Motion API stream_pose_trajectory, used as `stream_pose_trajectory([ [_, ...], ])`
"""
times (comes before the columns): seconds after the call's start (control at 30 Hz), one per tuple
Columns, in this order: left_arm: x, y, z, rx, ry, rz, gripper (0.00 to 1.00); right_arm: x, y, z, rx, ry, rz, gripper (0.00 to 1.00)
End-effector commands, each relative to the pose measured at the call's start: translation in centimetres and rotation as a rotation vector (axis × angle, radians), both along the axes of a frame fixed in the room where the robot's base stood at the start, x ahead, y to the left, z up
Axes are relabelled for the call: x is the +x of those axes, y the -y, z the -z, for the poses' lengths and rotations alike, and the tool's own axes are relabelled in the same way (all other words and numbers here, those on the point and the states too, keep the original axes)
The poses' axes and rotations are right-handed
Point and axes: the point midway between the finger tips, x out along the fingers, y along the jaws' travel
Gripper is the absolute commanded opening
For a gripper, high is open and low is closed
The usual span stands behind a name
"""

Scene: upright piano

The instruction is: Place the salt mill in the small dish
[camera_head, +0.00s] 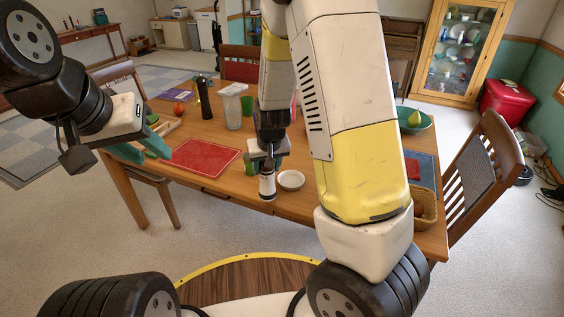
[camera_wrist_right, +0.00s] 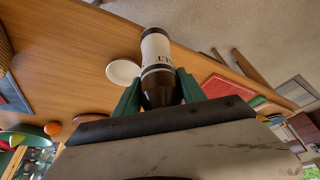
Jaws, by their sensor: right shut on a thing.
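The salt mill (camera_head: 267,185), white with dark bands, is upright near the front edge of the table. My right gripper (camera_head: 267,158) is shut on it from above. In the right wrist view the mill (camera_wrist_right: 156,50) sits between the green fingers of my right gripper (camera_wrist_right: 160,88), its dark brown part between them. The small dish (camera_head: 291,180) is white, round and looks empty. It is just right of the mill, and left of it in the right wrist view (camera_wrist_right: 122,71). I cannot tell whether the mill touches the table. My left gripper (camera_head: 157,158) is open and empty at the table's left side.
A red mat (camera_head: 205,160) lies left of the mill. A dark bottle (camera_head: 204,98), a clear container (camera_head: 232,108) and a red apple (camera_head: 179,111) stand behind. A green bowl (camera_head: 413,120) and a wicker basket (camera_head: 425,206) are at the right. Chairs surround the table (camera_head: 232,190).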

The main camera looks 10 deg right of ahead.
Motion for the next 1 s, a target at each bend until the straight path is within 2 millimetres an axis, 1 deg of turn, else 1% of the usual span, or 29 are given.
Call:
stream_pose_trajectory([
  [0.03,0.0,0.0,0.0,0.000,0.000,0.000,0.36,0.9,1.0,0.1,0.001,0.002,0.007,0.00],
  [0.17,0.0,0.0,0.0,0.000,0.000,0.000,0.36,3.0,3.2,0.4,0.002,0.003,0.009,0.00],
  [0.3,0.0,0.0,0.0,0.000,0.000,0.000,0.36,5.7,5.8,0.7,0.001,0.002,0.009,0.00],
  [0.4,0.0,0.0,0.0,0.000,0.000,0.000,0.36,7.4,7.4,1.0,0.000,0.002,0.005,0.00],
  [0.5,0.0,0.0,0.0,0.000,0.000,0.000,0.36,8.8,8.8,1.1,0.000,0.003,0.004,0.00],
  [0.6,0.0,0.0,0.0,0.000,0.000,0.000,0.36,9.6,9.4,1.2,0.001,0.002,0.002,0.00],
  [0.73,0.0,0.0,0.0,0.000,0.000,0.000,0.36,10.1,9.9,1.3,0.001,0.002,0.001,0.00],
  [0.8,0.0,0.0,0.0,0.000,0.000,0.000,0.36,10.5,10.4,1.3,0.000,0.002,0.003,0.00],
  [1.0,0.0,0.0,0.0,0.000,0.000,0.000,0.36,10.4,10.3,4.4,0.001,-0.001,0.002,0.00],
])
